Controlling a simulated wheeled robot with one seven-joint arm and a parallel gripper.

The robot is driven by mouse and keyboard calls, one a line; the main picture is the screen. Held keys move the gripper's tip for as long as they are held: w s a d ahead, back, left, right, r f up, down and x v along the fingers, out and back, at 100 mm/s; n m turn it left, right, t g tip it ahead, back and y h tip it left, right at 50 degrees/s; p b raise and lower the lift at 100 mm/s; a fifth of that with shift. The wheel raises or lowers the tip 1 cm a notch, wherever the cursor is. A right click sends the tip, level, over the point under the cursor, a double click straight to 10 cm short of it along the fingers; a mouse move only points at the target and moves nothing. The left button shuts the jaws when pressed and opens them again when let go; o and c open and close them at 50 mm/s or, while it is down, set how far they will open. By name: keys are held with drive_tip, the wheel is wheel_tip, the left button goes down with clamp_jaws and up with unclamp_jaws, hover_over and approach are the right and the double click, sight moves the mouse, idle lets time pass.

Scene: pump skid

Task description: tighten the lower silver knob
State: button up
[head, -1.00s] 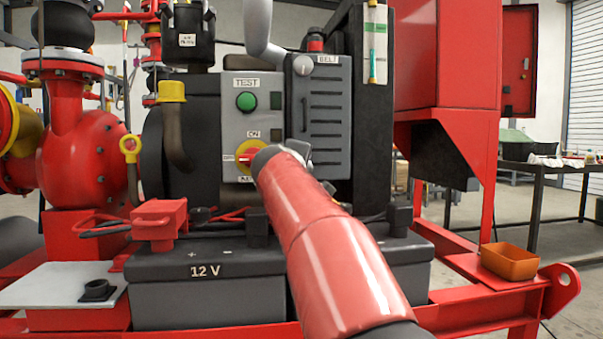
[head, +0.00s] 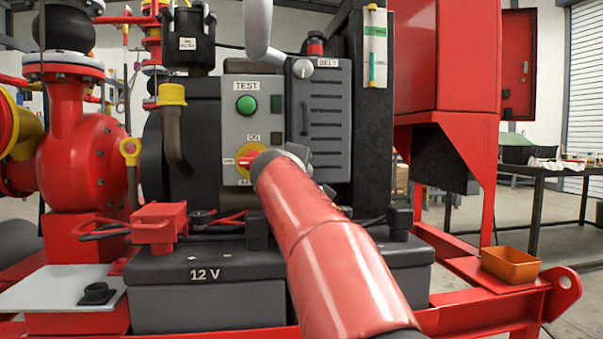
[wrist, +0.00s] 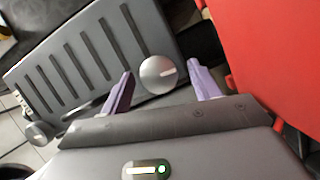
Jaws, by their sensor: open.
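The lower silver knob (wrist: 158,74) is round with a pale pointer mark. In the wrist view it sits on the grey slotted belt guard (wrist: 75,62). My gripper (wrist: 160,69) is open, its two purple fingers on either side of the knob with a gap visible at each side. I cannot tell how deep the fingertips reach. A second silver knob (wrist: 38,133) is at the guard's other end; it shows in the head view as the upper knob (head: 303,68). In the head view my wrist and forearm cover the lower knob.
The control panel with a green button (head: 246,105) and a red-yellow rotary switch (head: 246,162) stands just left of the guard. A 12 V battery (head: 208,295) is below. A red cabinet (head: 418,55) rises at right. An orange tray (head: 510,263) sits on the frame.

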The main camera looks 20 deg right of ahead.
drive_tip(key=v, duration=0.7)
drive_tip(key=shift+s+b, duration=0.15)
drive_tip(key=shift+b, duration=0.15)
drive_tip(key=shift+a, duration=0.1)
